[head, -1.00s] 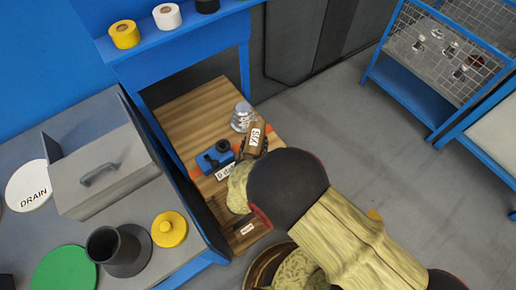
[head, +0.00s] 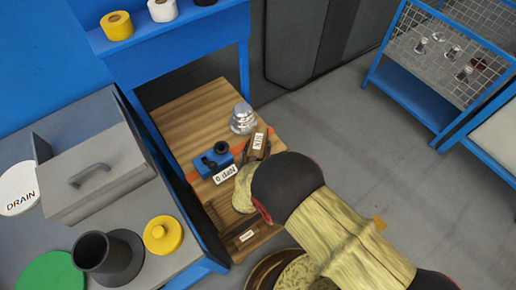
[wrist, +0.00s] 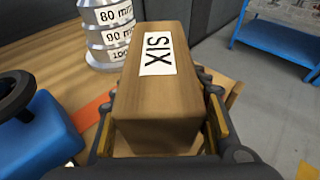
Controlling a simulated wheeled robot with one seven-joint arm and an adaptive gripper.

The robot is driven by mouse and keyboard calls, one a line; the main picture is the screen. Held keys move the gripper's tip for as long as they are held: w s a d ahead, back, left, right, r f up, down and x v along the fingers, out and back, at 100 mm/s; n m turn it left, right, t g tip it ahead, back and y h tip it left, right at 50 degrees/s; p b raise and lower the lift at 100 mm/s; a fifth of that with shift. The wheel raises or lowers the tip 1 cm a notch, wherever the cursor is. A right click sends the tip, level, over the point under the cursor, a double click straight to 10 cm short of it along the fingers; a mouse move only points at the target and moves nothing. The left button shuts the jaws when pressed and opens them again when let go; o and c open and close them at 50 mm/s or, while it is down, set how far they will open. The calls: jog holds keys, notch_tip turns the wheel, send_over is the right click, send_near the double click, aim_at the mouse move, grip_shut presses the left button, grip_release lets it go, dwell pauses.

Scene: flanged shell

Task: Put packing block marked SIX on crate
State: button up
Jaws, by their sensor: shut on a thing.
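The packing block marked SIX (wrist: 157,95) is a brown wooden block with a white label, and it fills the middle of the wrist view. In the head view the block (head: 258,144) shows over the right part of the wooden crate (head: 185,112). My gripper (wrist: 165,135) is shut on the block, with a finger on each side of it. In the head view my gripper (head: 258,158) is partly hidden by my arm. Whether the block's underside touches the crate top is hidden.
A stepped silver piece (head: 242,119) with size labels stands on the crate behind the block. A blue device (head: 212,162) with a black knob sits left of it. An orange line (wrist: 92,112) crosses the crate top. A grey bench with a black flanged cup (head: 108,253) is at left.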

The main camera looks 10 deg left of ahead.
jog(key=o, duration=1.4)
jog(key=shift+f, duration=0.1)
jog(key=shift+o, duration=0.4)
jog(key=shift+s+r, duration=0.3)
jog(key=shift+s, duration=0.05)
jog(key=a+p+v, duration=0.1)
jog(key=p+v, duration=0.3)
jog(key=v, duration=0.7)
jog(key=shift+d, duration=0.5)
jog(key=shift+s, duration=0.15)
